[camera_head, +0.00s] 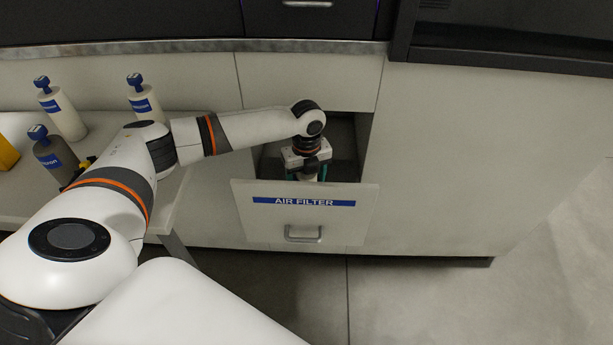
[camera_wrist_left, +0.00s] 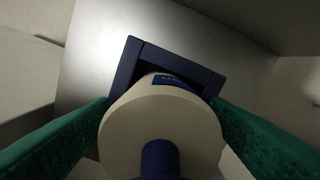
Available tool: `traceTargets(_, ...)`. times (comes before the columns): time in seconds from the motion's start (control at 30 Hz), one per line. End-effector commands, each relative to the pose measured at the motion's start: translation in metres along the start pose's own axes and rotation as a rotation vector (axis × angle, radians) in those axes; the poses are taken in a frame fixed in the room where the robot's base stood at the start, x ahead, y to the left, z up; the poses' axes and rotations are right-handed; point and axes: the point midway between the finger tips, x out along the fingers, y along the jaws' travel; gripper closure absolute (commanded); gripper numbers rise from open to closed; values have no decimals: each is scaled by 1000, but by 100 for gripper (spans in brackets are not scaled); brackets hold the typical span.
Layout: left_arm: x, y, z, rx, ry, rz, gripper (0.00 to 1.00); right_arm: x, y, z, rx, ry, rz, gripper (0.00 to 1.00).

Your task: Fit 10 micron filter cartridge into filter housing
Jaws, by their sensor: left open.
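A cream cylindrical filter cartridge (camera_wrist_left: 160,122) with a blue stem (camera_wrist_left: 160,158) and a partly visible blue label is in the left wrist view. Its far end is at a dark blue square housing (camera_wrist_left: 130,66), which frames it; how deep it sits is hidden. My left gripper (camera_head: 307,177) reaches down into the open drawer (camera_head: 305,228) marked AIR FILTER. In the left wrist view its green fingers are spread on both sides of the cartridge. The gripper is open. The label's number is not readable. My right gripper is not in view.
On the white table (camera_head: 200,185) at left stand two cream cartridges (camera_head: 66,115) (camera_head: 145,105) and a dark grey one (camera_head: 55,160), all with blue tops. A yellow object (camera_head: 6,153) is at the left edge. The drawer walls surround my gripper. Floor at right is clear.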

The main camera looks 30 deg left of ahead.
Motion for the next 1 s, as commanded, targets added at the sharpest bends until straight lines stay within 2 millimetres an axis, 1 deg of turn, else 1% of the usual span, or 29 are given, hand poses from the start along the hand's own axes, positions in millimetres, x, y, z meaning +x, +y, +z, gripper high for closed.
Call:
traceTargets(0.13,-5,0,0,0,1,2,30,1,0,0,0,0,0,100)
traceTargets(0.23,-17,1,-1,-1,1,3,30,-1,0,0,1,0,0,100)
traceTargets(0.37,-44,1,-1,-1,2,4,30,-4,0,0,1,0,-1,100)
traceTargets(0.5,-75,1,0,1,1,4,30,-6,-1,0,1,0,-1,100)
traceTargets(0.6,-95,1,-1,-1,2,3,30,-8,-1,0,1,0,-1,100)
traceTargets(0.7,-109,0,-1,-1,1,2,30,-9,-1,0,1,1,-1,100)
traceTargets(0.83,-120,0,0,-1,0,1,30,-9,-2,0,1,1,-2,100)
traceTargets(1.0,-124,0,0,-1,-1,0,30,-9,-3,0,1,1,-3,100)
